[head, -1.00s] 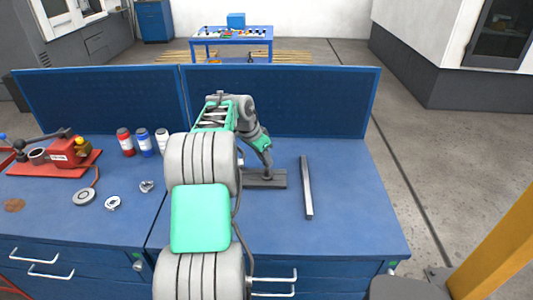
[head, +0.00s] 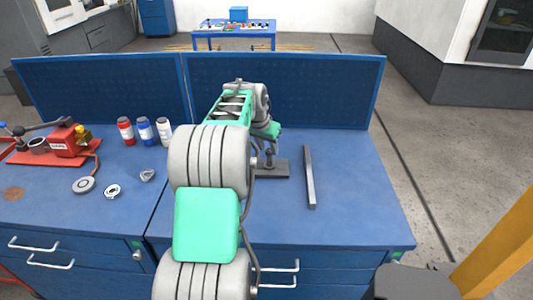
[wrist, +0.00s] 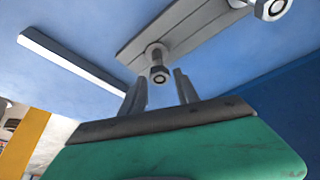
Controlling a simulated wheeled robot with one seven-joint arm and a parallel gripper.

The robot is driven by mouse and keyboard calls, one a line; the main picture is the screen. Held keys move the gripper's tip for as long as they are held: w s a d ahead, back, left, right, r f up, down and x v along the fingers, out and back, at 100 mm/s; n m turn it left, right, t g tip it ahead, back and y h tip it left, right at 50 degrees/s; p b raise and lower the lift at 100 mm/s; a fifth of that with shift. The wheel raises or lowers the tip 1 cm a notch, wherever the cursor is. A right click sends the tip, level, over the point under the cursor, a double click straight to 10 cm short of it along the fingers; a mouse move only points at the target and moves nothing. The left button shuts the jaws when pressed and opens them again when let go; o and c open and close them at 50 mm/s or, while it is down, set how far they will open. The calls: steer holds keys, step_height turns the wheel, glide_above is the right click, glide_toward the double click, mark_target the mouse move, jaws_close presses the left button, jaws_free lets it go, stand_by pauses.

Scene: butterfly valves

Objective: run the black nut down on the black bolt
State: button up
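A dark grey plate (head: 271,170) lies on the blue bench, with an upright bolt (head: 269,157) on it. In the wrist view the plate (wrist: 190,32) carries a bolt with a hex nut (wrist: 158,74) on it, its end facing the camera. A second bolt with a nut (wrist: 271,8) is cut off by the top edge. Both look grey, so I cannot tell which is black. My gripper (wrist: 161,76) is open, its fingers apart to the left and right of the nearer nut, with no clear contact. In the head view my arm hides the fingers.
A long grey bar (head: 309,177) lies right of the plate. A blue panel (head: 285,90) stands behind. The bench's right side is clear.

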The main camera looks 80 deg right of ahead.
steer(key=n+t, duration=0.1)
steer(key=n, duration=0.1)
steer(key=s+n+t, duration=0.1)
steer(key=n, duration=0.1)
steer(key=shift+d+n, duration=0.1)
steer(key=shift+n, duration=0.3)
steer(key=n+t+p, duration=0.1)
steer(key=n, duration=0.1)
steer(key=n+p, duration=0.2)
steer(key=n+t+y+p, duration=0.1)
steer(key=n+p, duration=0.1)
steer(key=n, duration=0.1)
steer(key=shift+s+d+r+t, duration=0.2)
steer(key=shift+r+t, duration=0.1)
steer(key=shift+r, duration=0.1)
steer(key=n+y+p, duration=0.1)
steer(key=n+p, duration=0.2)
steer(key=n+t+y+p, duration=0.1)
steer(key=n+p, duration=0.1)
steer(key=p, duration=0.1)
steer(key=shift+s+d+n, duration=0.1)
steer(key=shift+n, duration=0.3)
steer(key=shift+f+n+y+p, duration=0.2)
steer(key=shift+n+y+p, duration=0.2)
steer(key=shift+n+p, duration=0.5)
steer(key=shift+f, duration=0.3)
jaws_close()
